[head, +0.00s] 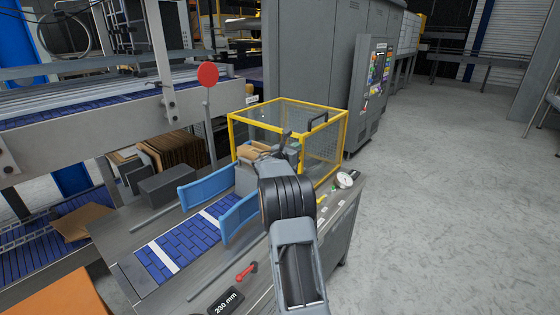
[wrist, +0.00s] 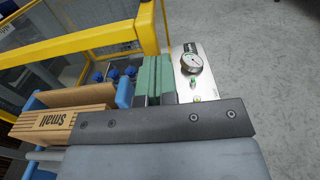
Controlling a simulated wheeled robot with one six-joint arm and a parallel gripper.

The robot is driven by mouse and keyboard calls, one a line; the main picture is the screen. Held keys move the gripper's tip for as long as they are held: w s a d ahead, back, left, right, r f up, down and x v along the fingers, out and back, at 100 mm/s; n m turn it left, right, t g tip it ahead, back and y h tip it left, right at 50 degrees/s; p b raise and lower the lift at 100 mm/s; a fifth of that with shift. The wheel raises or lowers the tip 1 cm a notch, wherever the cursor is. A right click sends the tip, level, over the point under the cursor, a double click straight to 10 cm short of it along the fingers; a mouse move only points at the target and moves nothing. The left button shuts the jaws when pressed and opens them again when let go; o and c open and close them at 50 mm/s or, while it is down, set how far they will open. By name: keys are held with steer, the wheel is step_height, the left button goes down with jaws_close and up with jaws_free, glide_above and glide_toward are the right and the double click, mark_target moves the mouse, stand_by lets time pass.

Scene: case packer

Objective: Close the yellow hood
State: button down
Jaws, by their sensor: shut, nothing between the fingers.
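The yellow hood (head: 325,122) is a yellow-framed box with clear or mesh panels and a dark handle on top, at the far end of the bench in the head view. I cannot tell how far it is open. In the wrist view its yellow bar (wrist: 85,42) crosses the upper left, with a post rising at its right end. My gripper (head: 286,136) is at the hood's near side, partly hidden by my arm. In the wrist view my gripper (wrist: 152,62) has its green finger pads together, empty, close below the bar. I cannot tell if they touch it.
Blue guides (head: 208,187) flank the blue belt (head: 180,248). A grey cabinet (head: 368,90) stands behind; right floor is clear.

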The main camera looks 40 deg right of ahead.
steer(key=w+b+v, duration=0.1)
steer(key=v, duration=1.1)
steer(key=s+a+f+m+g+y, duration=0.4)
steer(key=s+a+f+m+y, duration=0.3)
steer(key=s+f+m, duration=0.35)
steer(key=s+a+r+m+t+y+p, duration=0.1)
steer(key=s+a+r+m+y+p, duration=0.1)
steer(key=s+a, duration=0.3)
steer(key=s+a+r+m+t+y+p, duration=0.1)
steer(key=s+a+r+m+y+p, duration=0.1)
steer(key=a, duration=0.9)
steer(key=s+a+r+m+t+y+p, duration=0.1)
steer(key=s+a+r+m+y, duration=0.3)
steer(key=s+a, duration=0.4)
steer(key=a+m+y+p, duration=0.1)
steer(key=y, duration=0.1)
steer(key=shift+s+m+t+y+p, duration=0.2)
steer(key=shift+m+t+y+p, duration=0.1)
steer(key=shift+m+t+y, duration=0.1)
